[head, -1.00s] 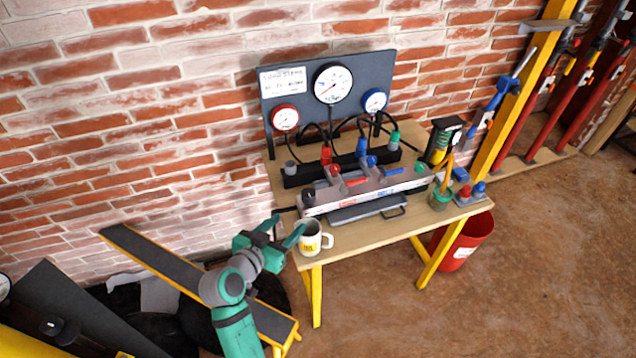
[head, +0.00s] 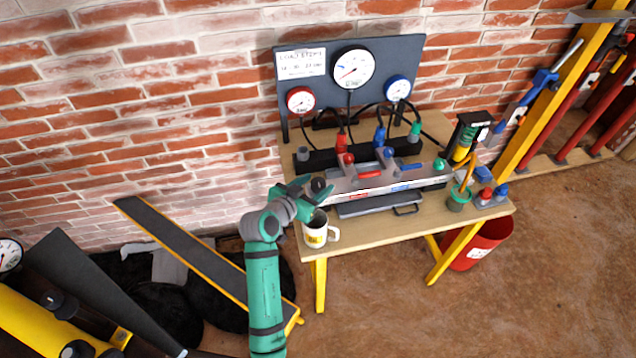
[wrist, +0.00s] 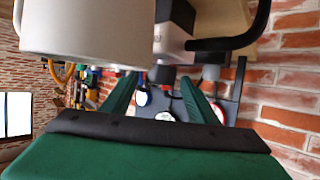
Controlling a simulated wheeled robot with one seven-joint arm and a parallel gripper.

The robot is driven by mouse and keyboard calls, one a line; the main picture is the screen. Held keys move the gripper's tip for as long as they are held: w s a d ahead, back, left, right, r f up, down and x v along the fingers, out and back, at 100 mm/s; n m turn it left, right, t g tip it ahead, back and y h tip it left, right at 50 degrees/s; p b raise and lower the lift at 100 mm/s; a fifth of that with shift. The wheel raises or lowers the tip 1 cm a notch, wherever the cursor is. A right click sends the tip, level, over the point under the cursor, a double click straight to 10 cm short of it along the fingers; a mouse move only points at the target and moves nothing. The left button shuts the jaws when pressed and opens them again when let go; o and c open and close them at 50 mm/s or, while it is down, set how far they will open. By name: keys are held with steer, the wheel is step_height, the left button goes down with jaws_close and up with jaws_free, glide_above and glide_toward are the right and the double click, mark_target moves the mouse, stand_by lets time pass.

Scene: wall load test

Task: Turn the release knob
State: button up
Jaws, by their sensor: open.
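A black round knob (head: 318,186) sits at the left end of the grey valve block (head: 345,183) on the workbench. I take it for the release knob, though no label on it can be read. My gripper (head: 307,188) is open and empty at that end of the block, its fingers close around or just beside the knob. I cannot tell whether they touch it. In the wrist view my green fingers (wrist: 159,82) are spread apart, with the block's silver end (wrist: 170,42) beyond them. The knob cannot be made out surely there.
A white mug (head: 316,232) stands at the bench's front left corner, just below my gripper; it looms large in the wrist view (wrist: 90,30). Red (head: 347,159) and blue (head: 389,153) valve knobs sit on the block. A gauge panel (head: 428,60) stands behind.

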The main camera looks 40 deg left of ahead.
steer(key=shift+x, duration=0.9)
steer(key=c, duration=1)
steer(key=shift+c, duration=0.2)
